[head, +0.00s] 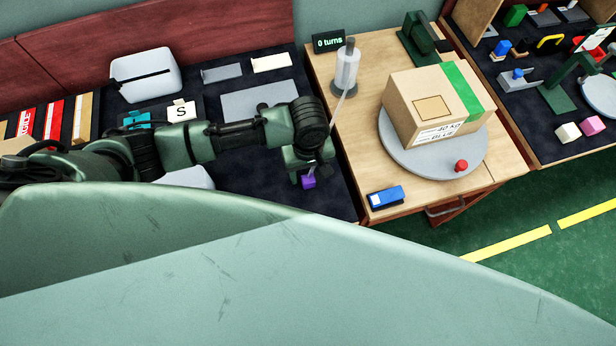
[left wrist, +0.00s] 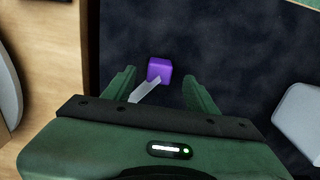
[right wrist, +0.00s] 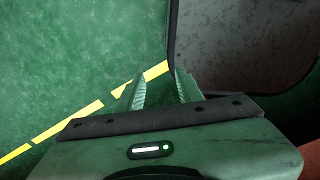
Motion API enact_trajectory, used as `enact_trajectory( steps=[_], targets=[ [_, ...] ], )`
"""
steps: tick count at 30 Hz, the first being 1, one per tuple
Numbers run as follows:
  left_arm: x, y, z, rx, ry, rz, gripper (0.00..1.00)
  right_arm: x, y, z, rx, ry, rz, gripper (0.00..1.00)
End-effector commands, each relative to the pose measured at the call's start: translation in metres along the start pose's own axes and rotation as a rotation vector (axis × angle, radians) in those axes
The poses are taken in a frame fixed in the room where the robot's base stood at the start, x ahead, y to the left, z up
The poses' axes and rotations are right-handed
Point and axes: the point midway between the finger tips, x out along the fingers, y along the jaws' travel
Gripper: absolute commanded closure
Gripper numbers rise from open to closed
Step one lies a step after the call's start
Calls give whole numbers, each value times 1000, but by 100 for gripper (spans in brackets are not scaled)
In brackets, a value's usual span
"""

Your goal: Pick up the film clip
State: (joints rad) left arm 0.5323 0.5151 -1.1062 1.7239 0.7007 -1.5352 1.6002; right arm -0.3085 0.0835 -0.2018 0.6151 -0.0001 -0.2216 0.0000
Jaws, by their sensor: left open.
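The film clip is a small purple block (head: 308,182) on the dark mat, near its right edge, beside the wooden table. A pale strip of film (left wrist: 146,90) runs to it; in the head view the film comes down from the roll on a post (head: 347,68). My left gripper (head: 309,172) is open above the clip. In the left wrist view the clip (left wrist: 160,70) shows between and just beyond the open fingertips (left wrist: 159,80), and nothing is gripped. My right gripper (right wrist: 160,83) is open and empty, seen only in the right wrist view, above the green floor.
A cardboard box (head: 418,104) with green tape stands on a grey turntable (head: 400,160) on the wooden table. A white pouch (head: 146,75) and grey panel (head: 262,102) are on the dark mat.

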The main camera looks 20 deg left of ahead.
Motion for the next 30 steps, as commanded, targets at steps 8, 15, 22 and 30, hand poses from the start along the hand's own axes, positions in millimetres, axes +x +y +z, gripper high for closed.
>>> enact_trajectory(
  steps=[8, 15, 22, 30],
  targets=[
    [35, 0, 1, 0, 1, -2, 43, -6, 4, -3, 1, 3, 5, 64],
    [38, 1, 1, 1, 1, 1, 43, -6, 3, -17, 3, 24, 3, 64],
    [38, 1, 1, 1, 1, 1, 100, -6, -5, -17, 7, 24, -6, 64],
    [37, 1, 1, 0, 2, 0, 100, -6, -6, -12, 6, 18, -6, 64]
  ],
)
